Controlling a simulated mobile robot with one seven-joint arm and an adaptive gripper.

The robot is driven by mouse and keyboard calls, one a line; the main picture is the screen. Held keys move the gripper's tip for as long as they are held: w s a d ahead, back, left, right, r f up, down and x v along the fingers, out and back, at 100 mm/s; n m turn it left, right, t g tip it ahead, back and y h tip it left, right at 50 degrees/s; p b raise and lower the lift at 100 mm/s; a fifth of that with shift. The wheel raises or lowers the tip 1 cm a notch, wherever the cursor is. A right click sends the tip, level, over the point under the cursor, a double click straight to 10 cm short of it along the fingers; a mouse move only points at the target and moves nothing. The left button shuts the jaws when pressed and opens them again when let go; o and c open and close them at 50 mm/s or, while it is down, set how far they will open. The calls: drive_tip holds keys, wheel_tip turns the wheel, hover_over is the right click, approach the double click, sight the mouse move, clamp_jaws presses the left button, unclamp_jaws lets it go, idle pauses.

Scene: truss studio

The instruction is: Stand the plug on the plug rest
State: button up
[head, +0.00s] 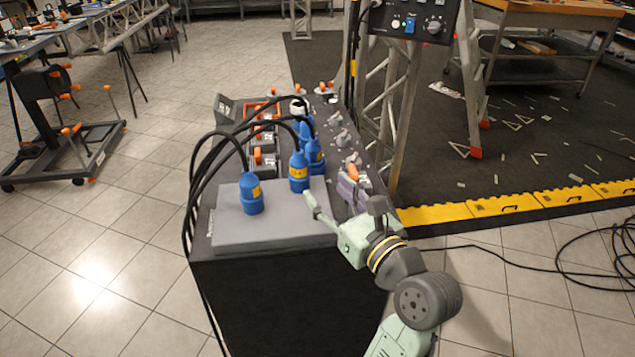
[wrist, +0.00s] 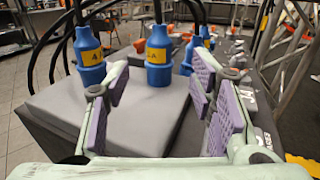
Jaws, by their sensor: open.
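Several blue plugs with yellow labels and black cables stand upright. One plug (head: 250,194) stands on the grey slab (head: 285,228), which may be the plug rest, at the near end of the cabinet. A second plug (head: 299,173) stands at the slab's back edge; I cannot tell whether it rests on the slab. In the wrist view, the left plug (wrist: 89,58) is beyond my left finger, and another plug (wrist: 158,56) shows between the fingers, farther off. My gripper (head: 332,198) is open and empty at the slab's right edge. Its purple pads (wrist: 162,82) are wide apart.
Another blue plug (head: 316,157) stands just behind. The cabinet top carries orange-handled sockets (head: 264,157) and knobs along its length. Cables loop over the cabinet's left side. A metal truss (head: 392,100) rises at the right. The slab's front is bare.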

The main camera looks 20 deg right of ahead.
drive_tip(key=shift+s, duration=0.45)
